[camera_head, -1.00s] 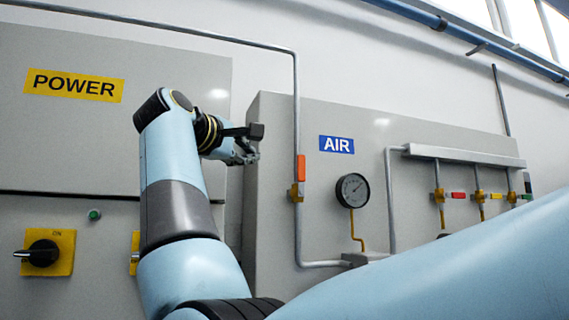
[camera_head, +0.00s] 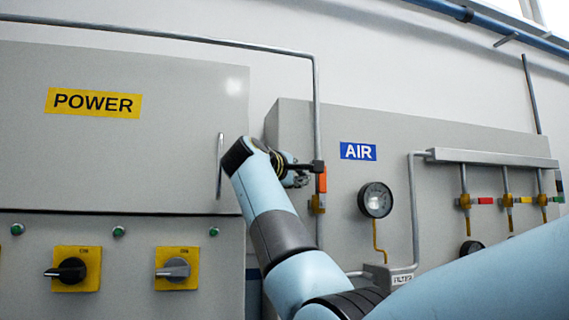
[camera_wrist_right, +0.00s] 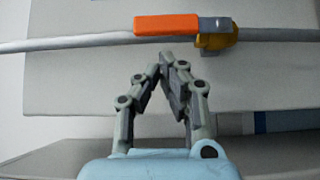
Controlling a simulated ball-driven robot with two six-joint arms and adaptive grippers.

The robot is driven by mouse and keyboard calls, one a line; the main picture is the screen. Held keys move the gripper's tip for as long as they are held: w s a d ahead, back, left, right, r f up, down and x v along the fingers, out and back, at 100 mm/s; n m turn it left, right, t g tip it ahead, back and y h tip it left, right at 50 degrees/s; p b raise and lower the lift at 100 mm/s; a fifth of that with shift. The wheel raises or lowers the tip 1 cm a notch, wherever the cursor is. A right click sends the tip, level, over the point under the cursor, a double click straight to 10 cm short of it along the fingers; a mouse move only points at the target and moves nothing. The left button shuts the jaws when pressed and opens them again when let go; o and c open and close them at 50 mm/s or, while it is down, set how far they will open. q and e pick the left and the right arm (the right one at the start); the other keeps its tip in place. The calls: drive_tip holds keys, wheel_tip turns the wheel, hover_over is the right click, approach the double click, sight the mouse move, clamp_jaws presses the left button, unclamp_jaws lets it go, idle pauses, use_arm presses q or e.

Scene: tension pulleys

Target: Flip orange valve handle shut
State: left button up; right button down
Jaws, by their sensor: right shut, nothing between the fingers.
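The orange valve handle (camera_head: 322,182) stands upright along the vertical grey pipe at the left of the AIR panel, above its brass valve body (camera_head: 318,204). In the right wrist view the orange handle (camera_wrist_right: 167,24) lies along the pipe, with the yellowish valve body (camera_wrist_right: 218,40) at its right end. My right gripper (camera_head: 312,176) is just left of the handle and partly overlaps it in the head view. In the wrist view its fingertips (camera_wrist_right: 162,64) are together and empty, with a visible gap below the handle. My left gripper is out of view.
A pressure gauge (camera_head: 375,200) is right of the handle. Several small valves with coloured handles hang from a manifold (camera_head: 493,158) farther right. My blue arm link covers the lower right.

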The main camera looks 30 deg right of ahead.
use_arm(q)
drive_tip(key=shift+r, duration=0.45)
use_arm(e)
drive_tip(key=shift+s+d, duration=0.2)
drive_tip(key=shift+d, duration=0.55)
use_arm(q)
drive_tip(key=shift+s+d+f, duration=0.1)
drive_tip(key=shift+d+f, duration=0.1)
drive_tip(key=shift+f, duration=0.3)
use_arm(e)
drive_tip(key=shift+s+d+r+m+y, duration=0.1)
drive_tip(key=shift+d+r+m+y, duration=0.2)
drive_tip(key=shift+m+y, duration=0.1)
